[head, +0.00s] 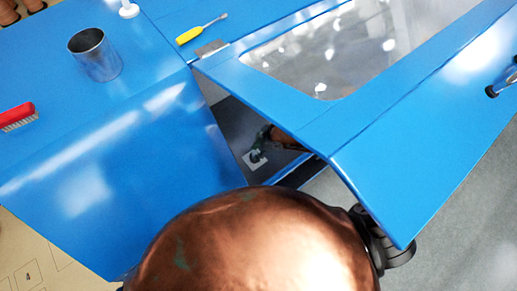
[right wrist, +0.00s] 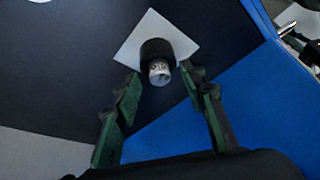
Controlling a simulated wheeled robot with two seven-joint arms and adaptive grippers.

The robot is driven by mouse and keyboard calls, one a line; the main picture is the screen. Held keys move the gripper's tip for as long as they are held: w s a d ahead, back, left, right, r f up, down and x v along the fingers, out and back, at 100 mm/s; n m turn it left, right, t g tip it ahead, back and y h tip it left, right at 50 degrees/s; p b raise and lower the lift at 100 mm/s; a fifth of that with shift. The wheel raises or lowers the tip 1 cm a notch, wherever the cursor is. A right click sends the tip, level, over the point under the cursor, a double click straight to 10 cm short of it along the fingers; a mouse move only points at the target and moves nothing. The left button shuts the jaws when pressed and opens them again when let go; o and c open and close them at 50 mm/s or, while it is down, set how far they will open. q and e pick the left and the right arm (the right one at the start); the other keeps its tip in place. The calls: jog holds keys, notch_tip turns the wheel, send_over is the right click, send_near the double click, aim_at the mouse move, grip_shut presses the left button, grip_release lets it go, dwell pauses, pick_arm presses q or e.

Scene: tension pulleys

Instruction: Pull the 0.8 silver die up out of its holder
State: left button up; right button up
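The silver die (right wrist: 159,73) sits in a black round holder (right wrist: 157,50) on a white square plate in the right wrist view. Its end face carries dark characters that I cannot read surely. My right gripper (right wrist: 161,82) is open, with one green-padded finger on each side of the die. Whether the fingers touch it I cannot tell. In the head view my right gripper (head: 262,140) is small, inside the dark recess right above the white plate (head: 256,160); the die is not clear there. My left gripper is not in view.
A blue panel with a window (head: 375,97) slants over the recess. A large copper-coloured rounded part of mine hides the bottom middle.

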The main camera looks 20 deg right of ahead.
jog(key=shift+f, duration=0.15)
jog(key=shift+c, duration=0.2)
grip_shut()
dwell(0.3)
